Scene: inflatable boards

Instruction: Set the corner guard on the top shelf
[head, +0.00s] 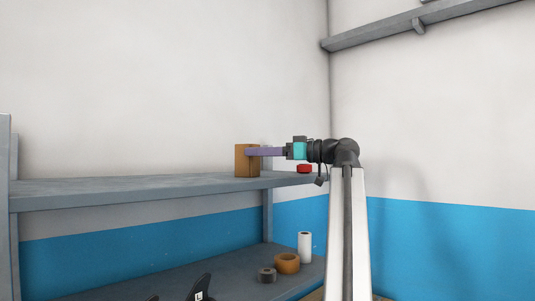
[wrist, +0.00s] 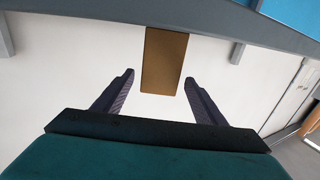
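The corner guard, a brown upright piece (head: 241,161), stands on the top shelf (head: 130,188) near its right part. My gripper (head: 250,152) reaches in from the right, and its purple fingers overlap the guard in the head view. In the wrist view the guard (wrist: 164,60) lies between the two fingertips (wrist: 158,76). The fingers are spread, with a narrow gap showing on each side of the guard, so the gripper looks open around it. The guard's foot meets the shelf, shown as a grey band at the top of the wrist view.
A red item (head: 304,168) sits on the top shelf behind my gripper. The lower shelf holds a white roll (head: 304,246), a brown tape roll (head: 287,257), a grey roll (head: 267,275) and dark fins (head: 199,289). The top shelf is clear left of the guard.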

